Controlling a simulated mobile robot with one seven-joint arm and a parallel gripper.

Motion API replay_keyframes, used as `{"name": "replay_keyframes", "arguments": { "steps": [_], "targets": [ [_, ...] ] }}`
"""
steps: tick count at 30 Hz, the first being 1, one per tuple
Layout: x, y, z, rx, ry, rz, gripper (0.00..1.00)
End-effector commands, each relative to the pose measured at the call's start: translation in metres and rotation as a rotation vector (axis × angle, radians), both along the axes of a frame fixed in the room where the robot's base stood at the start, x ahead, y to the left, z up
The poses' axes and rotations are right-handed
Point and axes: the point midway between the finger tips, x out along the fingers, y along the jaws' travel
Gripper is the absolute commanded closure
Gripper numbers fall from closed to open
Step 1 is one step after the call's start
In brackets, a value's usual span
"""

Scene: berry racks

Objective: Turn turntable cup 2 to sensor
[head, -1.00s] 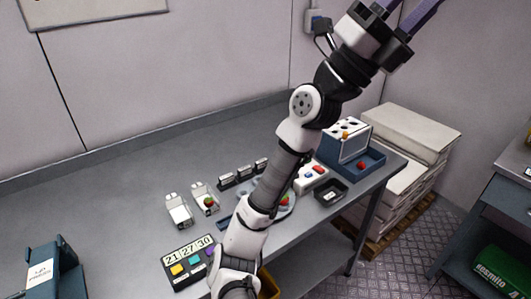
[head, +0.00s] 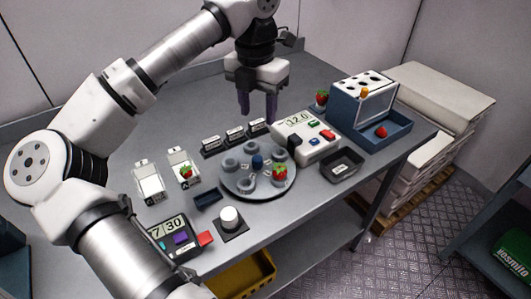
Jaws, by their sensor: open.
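The turntable (head: 262,190) is a round grey disc on the bench with several small grey cups around a blue centre knob (head: 257,161). A strawberry (head: 280,173) sits at the cup on its right front side. I cannot read which cup is cup 2, and no sensor is clearly marked. My gripper (head: 257,115) hangs pointing down above the back of the turntable, with two purple fingers apart and nothing between them. Three small black labelled blocks (head: 235,136) stand behind the turntable, partly near the fingers.
A white device (head: 307,137) with a "12.0" display and coloured buttons stands to the right. A black tray (head: 342,164), a blue rack unit (head: 361,104), a white round button (head: 230,217), a keypad box (head: 174,237) and white holders (head: 148,181) surround the turntable.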

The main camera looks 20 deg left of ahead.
Motion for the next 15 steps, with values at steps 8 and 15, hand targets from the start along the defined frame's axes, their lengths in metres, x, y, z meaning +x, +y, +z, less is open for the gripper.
{"name": "replay_keyframes", "arguments": {
  "steps": [8, 15],
  "targets": [
    [-0.002, 0.003, -0.025, 0.007, 0.011, 0.006, 0.54],
    [-0.002, 0.002, -0.076, 0.005, 0.010, 0.005, 0.54]
  ]
}}
